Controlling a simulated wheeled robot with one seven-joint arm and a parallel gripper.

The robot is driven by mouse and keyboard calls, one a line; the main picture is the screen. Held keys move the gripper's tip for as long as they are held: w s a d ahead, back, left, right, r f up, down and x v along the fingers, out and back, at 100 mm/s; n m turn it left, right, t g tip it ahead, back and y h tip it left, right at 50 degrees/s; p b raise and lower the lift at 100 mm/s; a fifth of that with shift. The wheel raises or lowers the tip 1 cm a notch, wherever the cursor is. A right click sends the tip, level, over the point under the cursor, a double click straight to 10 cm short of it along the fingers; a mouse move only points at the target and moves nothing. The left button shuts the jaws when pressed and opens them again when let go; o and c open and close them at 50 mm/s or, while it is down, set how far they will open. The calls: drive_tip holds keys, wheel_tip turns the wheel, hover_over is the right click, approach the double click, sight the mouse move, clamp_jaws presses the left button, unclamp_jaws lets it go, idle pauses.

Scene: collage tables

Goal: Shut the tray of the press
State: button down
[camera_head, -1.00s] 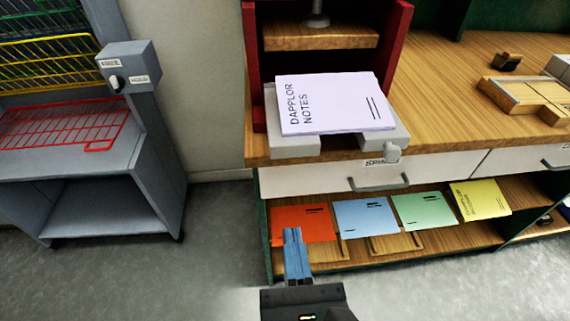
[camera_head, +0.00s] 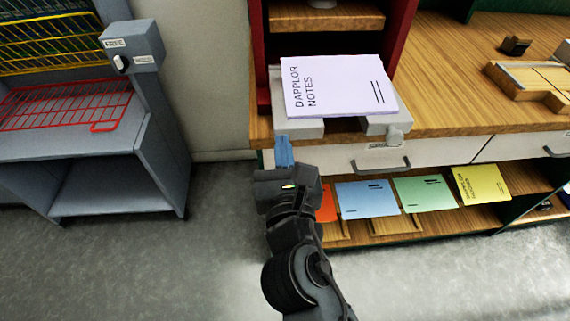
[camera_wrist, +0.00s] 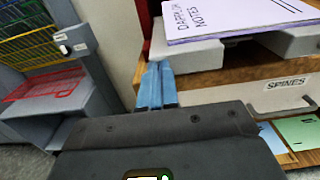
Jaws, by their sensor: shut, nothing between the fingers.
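The press (camera_head: 398,30) has red side posts and stands on the wooden counter at the back. Its grey tray (camera_head: 296,130) sticks out toward me at the counter's front edge. A lilac stack marked "DAPPLOR NOTES" (camera_head: 335,88) lies on the tray. My gripper (camera_head: 284,150) is shut and empty, just below and in front of the tray's front left part.
A white drawer marked "SPINES" (camera_wrist: 286,92) with a grey handle (camera_head: 381,164) is under the counter. Blue (camera_head: 366,199), green (camera_head: 424,194) and yellow (camera_head: 480,184) booklets lie on the shelf below. A grey rack (camera_head: 100,165) stands left, with open floor between.

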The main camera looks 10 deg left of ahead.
sight(276, 88)
drive_tip(key=shift+w+a, duration=0.1)
drive_tip(key=shift+w, duration=0.25)
drive_tip(key=p+x, duration=0.1)
drive_tip(key=x, duration=1.5)
drive_tip(key=shift+w+a, duration=0.1)
drive_tip(key=shift+w, duration=0.25)
